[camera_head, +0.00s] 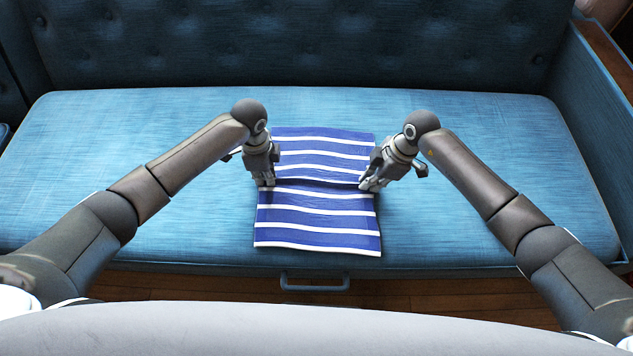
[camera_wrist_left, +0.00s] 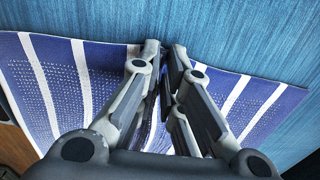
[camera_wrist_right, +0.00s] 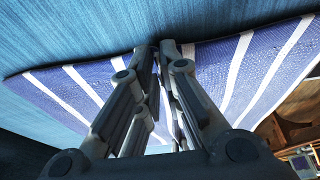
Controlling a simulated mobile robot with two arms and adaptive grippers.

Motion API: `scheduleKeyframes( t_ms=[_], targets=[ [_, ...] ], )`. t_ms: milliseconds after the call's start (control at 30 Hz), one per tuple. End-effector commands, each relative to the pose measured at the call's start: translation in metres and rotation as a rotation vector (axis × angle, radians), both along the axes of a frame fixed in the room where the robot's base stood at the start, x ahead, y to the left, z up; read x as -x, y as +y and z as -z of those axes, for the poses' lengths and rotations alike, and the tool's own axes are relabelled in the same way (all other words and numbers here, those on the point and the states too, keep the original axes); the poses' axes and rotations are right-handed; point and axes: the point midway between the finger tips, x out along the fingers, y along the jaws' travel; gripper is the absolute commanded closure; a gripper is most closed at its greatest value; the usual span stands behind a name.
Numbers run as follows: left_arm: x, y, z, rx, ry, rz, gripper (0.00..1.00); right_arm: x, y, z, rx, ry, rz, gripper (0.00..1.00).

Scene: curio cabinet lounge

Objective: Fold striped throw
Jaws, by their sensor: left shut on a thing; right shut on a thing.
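The striped throw (camera_head: 318,216), blue with white stripes, lies on the sofa seat with its stripes running left to right. A raised ridge crosses its middle between my grippers. My left gripper (camera_head: 267,185) is shut on the throw's left edge at this ridge. My right gripper (camera_head: 370,186) is shut on the right edge at about the same height. In the left wrist view the throw (camera_wrist_left: 62,92) is pinched between the fingers (camera_wrist_left: 163,50). The right wrist view also shows the throw (camera_wrist_right: 235,75) caught between the fingers (camera_wrist_right: 160,52).
The blue sofa seat (camera_head: 150,130) is clear on both sides of the throw. The tufted backrest (camera_head: 300,45) rises behind, and an armrest (camera_head: 600,85) stands at the right. A handle (camera_head: 315,281) shows on the sofa's front, above a wooden floor (camera_head: 180,288).

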Motion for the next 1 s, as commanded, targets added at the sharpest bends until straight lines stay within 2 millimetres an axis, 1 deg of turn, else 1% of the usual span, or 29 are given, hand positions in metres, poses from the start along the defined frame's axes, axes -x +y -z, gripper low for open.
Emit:
scheduleKeyframes(
  t_ms=[33, 633, 833, 1000],
  targets=[
    [0.001, 0.001, 0.003, -0.002, 0.003, 0.0, 1.0, 0.003, -0.001, 0.004, 0.003, 0.007, -0.001, 1.0],
    [0.002, 0.001, 0.002, -0.002, 0.005, 0.0, 1.0, 0.003, -0.001, 0.004, 0.004, 0.007, -0.001, 1.0],
    [0.002, 0.001, -0.005, -0.002, 0.005, 0.0, 1.0, 0.003, -0.001, -0.004, 0.004, 0.007, -0.001, 1.0],
    [0.001, 0.0, -0.018, -0.002, 0.003, 0.0, 1.0, 0.002, 0.0, -0.018, 0.003, 0.005, -0.001, 1.0]
  ],
)
